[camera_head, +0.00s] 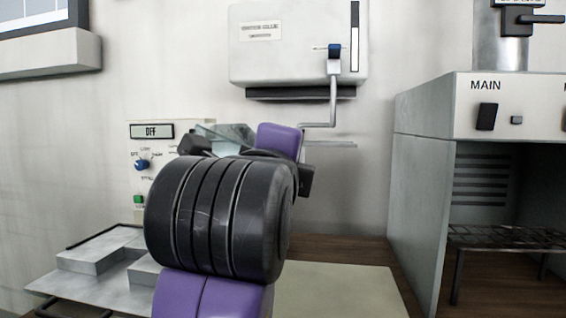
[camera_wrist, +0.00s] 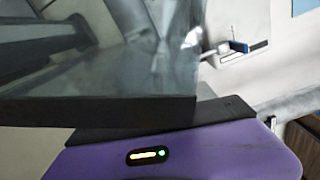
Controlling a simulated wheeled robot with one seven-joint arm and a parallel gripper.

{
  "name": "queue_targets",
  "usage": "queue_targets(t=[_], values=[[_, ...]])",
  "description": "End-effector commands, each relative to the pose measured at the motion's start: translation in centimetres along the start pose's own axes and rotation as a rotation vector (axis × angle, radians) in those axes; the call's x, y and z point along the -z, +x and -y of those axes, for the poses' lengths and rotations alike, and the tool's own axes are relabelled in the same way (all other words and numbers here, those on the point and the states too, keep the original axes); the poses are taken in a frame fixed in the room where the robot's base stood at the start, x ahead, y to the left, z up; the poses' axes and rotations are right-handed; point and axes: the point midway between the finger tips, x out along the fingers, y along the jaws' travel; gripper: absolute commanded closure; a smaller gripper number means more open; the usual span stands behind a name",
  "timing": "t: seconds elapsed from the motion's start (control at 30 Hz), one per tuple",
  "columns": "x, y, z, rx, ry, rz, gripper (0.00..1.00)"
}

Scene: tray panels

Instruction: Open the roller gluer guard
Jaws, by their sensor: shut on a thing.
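The roller gluer (camera_head: 170,165) stands at the left against the wall, with an OFF display, a blue knob and a green button. Its clear guard (camera_head: 232,133) shows above and behind my arm. In the wrist view the clear guard panel (camera_wrist: 165,75) fills the upper left, and dark shapes show blurred through it. My gripper (camera_head: 198,146) is at the guard and shut on it. My own arm hides most of the grip and the middle of the machine in the head view. The exact contact is hard to see.
A white glue dispenser (camera_head: 290,45) with a bent pipe hangs on the wall above. A grey MAIN cabinet (camera_head: 420,170) with a rack stands at the right. A metal tray (camera_head: 75,285) with raised blocks lies at the lower left. A pale board (camera_head: 340,285) lies clear on the brown surface.

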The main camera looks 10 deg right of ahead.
Motion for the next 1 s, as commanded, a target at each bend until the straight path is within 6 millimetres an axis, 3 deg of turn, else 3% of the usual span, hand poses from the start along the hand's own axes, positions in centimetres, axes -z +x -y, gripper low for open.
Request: queue_targets(t=[0.4,0.43,0.5,0.53,0.83,1.0], values=[[-0.2,0.1,-0.5,-0.009,0.001,0.005,1.00],[-0.2,0.1,-0.5,-0.009,0.001,0.005,0.83],[-0.2,0.0,-0.5,-0.008,0.001,0.004,0.69],[-0.2,0.0,-0.4,-0.008,0.001,0.004,0.67],[-0.1,-0.1,-0.1,-0.002,0.004,0.003,0.67],[-0.2,-1.8,-0.1,-0.002,0.004,0.005,0.67]])
